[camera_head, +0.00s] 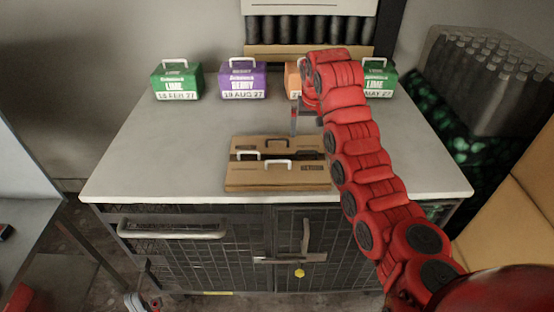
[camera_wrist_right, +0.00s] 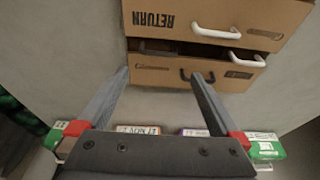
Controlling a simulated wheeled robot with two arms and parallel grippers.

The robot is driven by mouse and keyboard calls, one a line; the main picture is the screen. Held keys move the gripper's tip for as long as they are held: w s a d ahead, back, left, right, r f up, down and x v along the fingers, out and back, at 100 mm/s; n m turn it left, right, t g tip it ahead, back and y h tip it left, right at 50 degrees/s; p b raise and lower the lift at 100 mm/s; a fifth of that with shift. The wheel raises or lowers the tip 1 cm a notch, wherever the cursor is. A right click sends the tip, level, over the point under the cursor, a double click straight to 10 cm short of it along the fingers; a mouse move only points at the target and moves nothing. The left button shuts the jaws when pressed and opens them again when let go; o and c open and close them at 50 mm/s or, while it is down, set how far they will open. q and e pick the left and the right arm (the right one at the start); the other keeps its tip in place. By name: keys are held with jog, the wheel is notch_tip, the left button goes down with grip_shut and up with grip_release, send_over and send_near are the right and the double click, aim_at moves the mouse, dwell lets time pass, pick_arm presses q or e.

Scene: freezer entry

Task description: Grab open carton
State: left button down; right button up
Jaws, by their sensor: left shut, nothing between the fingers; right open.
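The open brown carton (camera_head: 275,183) lies near the front middle of the counter, with white handles and a dark gap between its panels. In the right wrist view the carton (camera_wrist_right: 215,20) appears upside down, marked RETURN, with a dark handle slot on its near panel. My right gripper (camera_wrist_right: 162,74) is open and empty, its fingertips overlapping the carton's near edge in that view; I cannot tell whether they touch it. In the head view the right gripper (camera_head: 295,122) points down behind the carton, partly hidden by my red arm.
Along the back of the counter (camera_head: 150,145) stand a green LIME carton (camera_head: 177,82), a purple BERRY carton (camera_head: 241,80), a mostly hidden orange carton (camera_head: 292,80) and another green carton (camera_head: 380,78). Dark cylinders (camera_head: 300,28) stand behind. The counter left of the carton is clear.

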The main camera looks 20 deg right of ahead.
aim_at(307, 151)
jog(key=x, duration=0.5)
jog(key=shift+s+f, duration=0.1)
jog(key=shift+s, duration=0.05)
jog(key=shift+d+p, duration=0.1)
jog(key=shift+p, duration=0.3)
jog(key=p+x, duration=0.1)
jog(key=p, duration=0.2)
jog(key=shift+d+f, duration=0.1)
jog(key=shift+f, duration=0.2)
jog(key=shift+p+x, duration=0.4)
jog(key=shift+x, duration=0.7)
jog(key=shift+w+f, duration=0.35)
jog(key=shift+f, duration=0.2)
grip_shut()
